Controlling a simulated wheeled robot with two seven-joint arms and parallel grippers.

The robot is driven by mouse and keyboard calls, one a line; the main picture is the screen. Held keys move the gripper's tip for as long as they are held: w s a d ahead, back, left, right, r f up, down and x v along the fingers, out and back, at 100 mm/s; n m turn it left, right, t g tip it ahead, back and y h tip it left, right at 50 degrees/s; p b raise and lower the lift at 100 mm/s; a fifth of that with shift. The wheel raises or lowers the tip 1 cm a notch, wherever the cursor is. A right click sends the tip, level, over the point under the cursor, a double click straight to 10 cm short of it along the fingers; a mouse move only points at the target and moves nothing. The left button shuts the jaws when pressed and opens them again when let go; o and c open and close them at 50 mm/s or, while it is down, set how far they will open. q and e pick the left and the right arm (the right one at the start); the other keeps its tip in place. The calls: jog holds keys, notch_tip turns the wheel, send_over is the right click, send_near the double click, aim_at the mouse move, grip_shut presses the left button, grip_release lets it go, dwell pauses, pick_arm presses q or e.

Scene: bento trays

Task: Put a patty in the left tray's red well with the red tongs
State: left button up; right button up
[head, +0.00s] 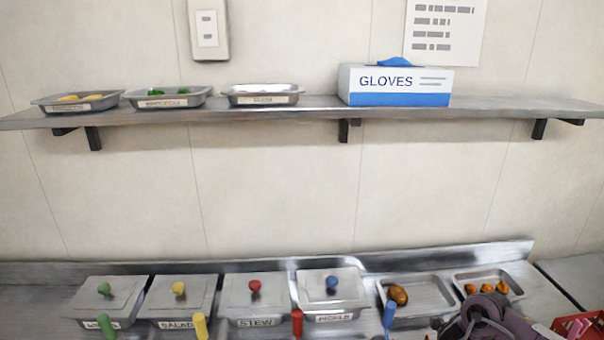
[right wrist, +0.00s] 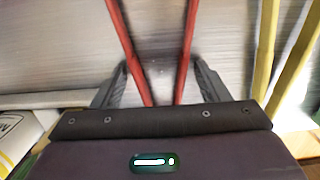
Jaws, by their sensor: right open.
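The red tongs (right wrist: 122,45) lie in the right wrist view with their two red arms running down between the fingers of my right gripper (right wrist: 162,82). That gripper is open, with its dark fingers on either side of the tongs' arms. In the head view my right arm is at the bottom right and its fingertips cannot be made out. A brown piece that looks like a patty (head: 398,294) lies in an open steel pan (head: 428,291). The left tray and its red well are not in view. My left gripper is not in view.
Yellow tongs (right wrist: 268,50) lie to the right in the wrist view. Lidded pans, including stew (head: 240,292), line the counter, with coloured handles in front. Another open pan (head: 510,278) holds several orange-brown pieces. A red crate (head: 566,326) is at the right edge.

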pick_arm(q)
jog(key=shift+s, duration=0.3)
pick_arm(e)
jog(key=c, duration=0.8)
jog(key=shift+o, duration=0.2)
